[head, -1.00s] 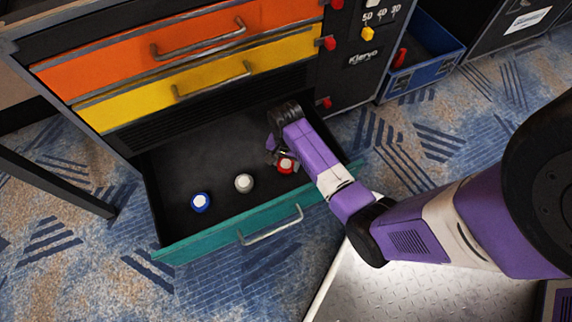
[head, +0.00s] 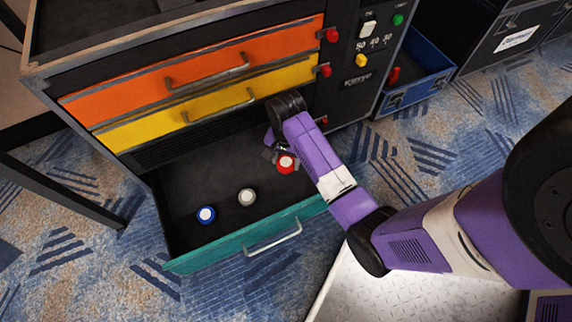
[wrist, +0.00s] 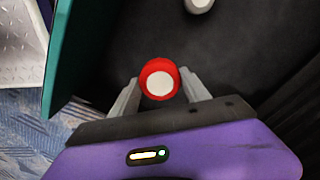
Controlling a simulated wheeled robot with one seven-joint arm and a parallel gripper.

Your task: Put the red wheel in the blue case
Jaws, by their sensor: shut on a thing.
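The red wheel (head: 286,164), with a white centre, is at the right end of the open teal drawer (head: 245,243). My gripper (wrist: 160,92) is shut on the red wheel (wrist: 160,79), with one grey finger on each side of it in the wrist view. In the head view my gripper (head: 274,153) is partly hidden by my purple wrist. I cannot tell whether the wheel is lifted off the drawer floor. The blue case (head: 418,92) stands open on the floor right of the cabinet, with a red item (head: 394,75) inside.
A blue wheel (head: 206,215) and a white wheel (head: 247,197) sit in the drawer. The orange drawer (head: 200,72) and yellow drawer (head: 215,103) above are shut. The cabinet's control panel (head: 365,60) stands between drawer and case. Black cases (head: 505,45) stand at right.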

